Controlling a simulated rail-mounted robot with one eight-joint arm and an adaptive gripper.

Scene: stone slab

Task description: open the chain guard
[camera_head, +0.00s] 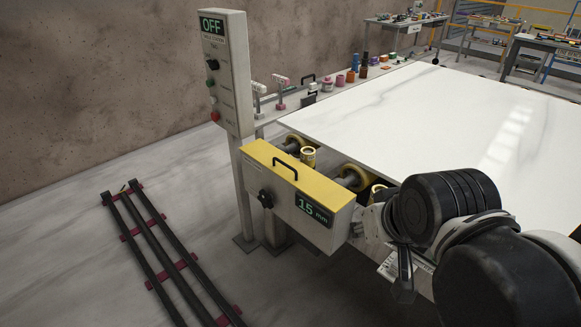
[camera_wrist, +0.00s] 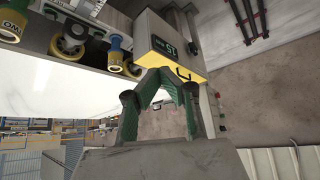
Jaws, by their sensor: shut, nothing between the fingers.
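The yellow-topped box, which looks like the chain guard (camera_head: 262,157), sits at the near left end of the stone slab (camera_head: 390,105). Its yellow cover lies flat and looks closed. The handle also shows there (camera_wrist: 184,74), beyond and just right of the fingertips. Contact between them cannot be told.
A grey control post reading "OFF" (camera_head: 226,75) stands behind the box. Yellow rollers (camera_head: 353,178) sit along the slab's edge. A black rack with red crossbars (camera_head: 160,245) lies on the floor at left. The floor before the box is clear.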

